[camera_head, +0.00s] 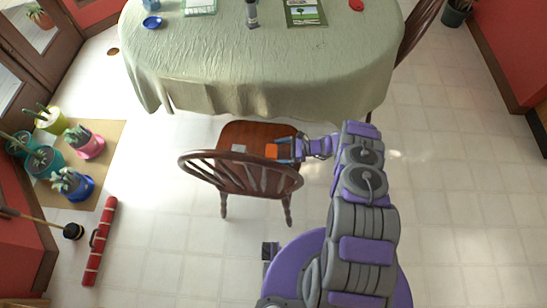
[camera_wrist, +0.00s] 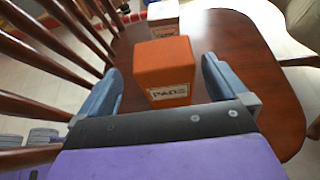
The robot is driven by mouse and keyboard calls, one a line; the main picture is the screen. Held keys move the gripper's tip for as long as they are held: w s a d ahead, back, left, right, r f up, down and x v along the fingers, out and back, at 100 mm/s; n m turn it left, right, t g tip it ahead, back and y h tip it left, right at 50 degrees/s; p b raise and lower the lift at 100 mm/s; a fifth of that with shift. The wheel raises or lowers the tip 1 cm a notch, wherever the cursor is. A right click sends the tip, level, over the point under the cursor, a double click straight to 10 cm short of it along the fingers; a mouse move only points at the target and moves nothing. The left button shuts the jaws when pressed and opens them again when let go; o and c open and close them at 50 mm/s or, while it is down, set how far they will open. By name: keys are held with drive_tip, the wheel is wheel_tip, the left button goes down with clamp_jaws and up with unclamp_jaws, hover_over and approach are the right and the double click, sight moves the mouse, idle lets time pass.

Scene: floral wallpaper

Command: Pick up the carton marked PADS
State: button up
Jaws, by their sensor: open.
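The orange carton marked PADS (camera_wrist: 165,72) stands upright on the brown wooden chair seat (camera_wrist: 232,50), its label facing my gripper. It also shows in the head view as a small orange block (camera_head: 271,151). My gripper (camera_wrist: 160,85) is open, with one blue-grey finger on each side of the carton's near part. I see gaps between the carton and both fingers. In the head view my gripper (camera_head: 285,149) reaches over the seat from the right.
A white box (camera_wrist: 163,15) stands behind the carton on the seat. The chair's slatted back (camera_head: 240,172) rises close to my gripper's left. A cloth-covered table (camera_head: 260,75) stands beyond the chair. Potted plants (camera_head: 75,185) and a red tube (camera_head: 98,242) are at left.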

sight(268, 152)
drive_tip(key=b+x, duration=0.1)
drive_tip(key=x, duration=0.2)
drive_tip(key=b+x, duration=0.1)
drive_tip(key=x, duration=0.2)
drive_tip(key=shift+w+a+f, duration=0.1)
drive_tip(key=shift+w, duration=0.15)
drive_tip(key=shift+d, duration=0.25)
drive_tip(key=shift+c, duration=0.2)
drive_tip(key=shift+a, duration=0.35)
drive_tip(key=c, duration=0.6)
drive_tip(key=shift+d, duration=0.15)
drive_tip(key=c, duration=0.4)
drive_tip(key=shift+r, duration=0.2)
